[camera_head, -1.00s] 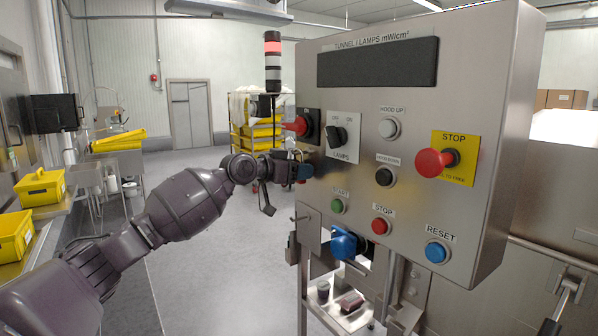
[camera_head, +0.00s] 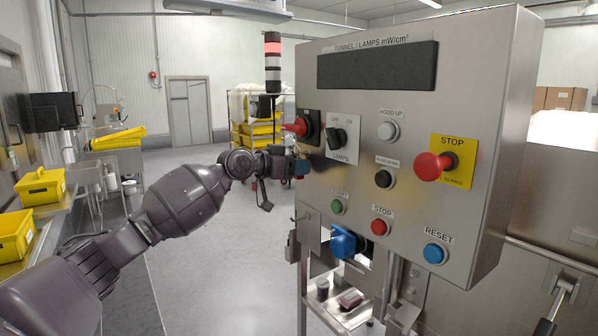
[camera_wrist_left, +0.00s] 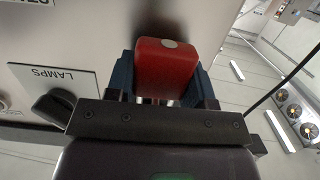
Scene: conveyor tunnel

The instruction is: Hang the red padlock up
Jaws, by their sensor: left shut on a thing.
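The red padlock (camera_wrist_left: 166,68) is a red block with a pale round spot, seen in the left wrist view between the blue fingers of my left gripper (camera_wrist_left: 160,80). The gripper is shut on it. Bits of bright metal show at its lower edge, but most of the shackle is hidden. In the head view my left gripper (camera_head: 301,167) is at the left edge of the control panel, just below the red switch handle (camera_head: 297,126). I cannot tell whether the padlock touches the panel. My right gripper is not in view.
The steel control panel (camera_head: 460,110) carries several buttons and a LAMPS knob (camera_head: 337,138). A red stop button (camera_head: 434,165) sticks out at right. A blue object (camera_head: 343,242) is below the panel, above a small shelf (camera_head: 335,312). The floor at left is clear.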

